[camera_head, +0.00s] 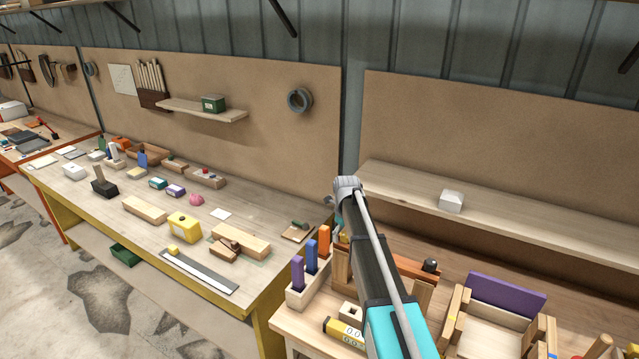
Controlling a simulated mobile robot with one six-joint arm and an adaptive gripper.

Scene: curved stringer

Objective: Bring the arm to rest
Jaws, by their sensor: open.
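My arm (375,265) rises from the bottom of the head view, with a teal lower part, a dark tube and a grey joint at its top. The joint stands in front of the gap between the two brown wall boards. My gripper cannot be made out in this view; whatever lies beyond the joint is hidden behind the arm or too small to tell.
A long yellow-framed workbench (145,228) on the left carries wooden blocks, a yellow box (184,228) and a steel ruler (200,271). Close to the arm, a holder (312,289) has coloured upright handles. A purple-backed wooden tray (490,333) stands right. A shelf (530,220) runs behind.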

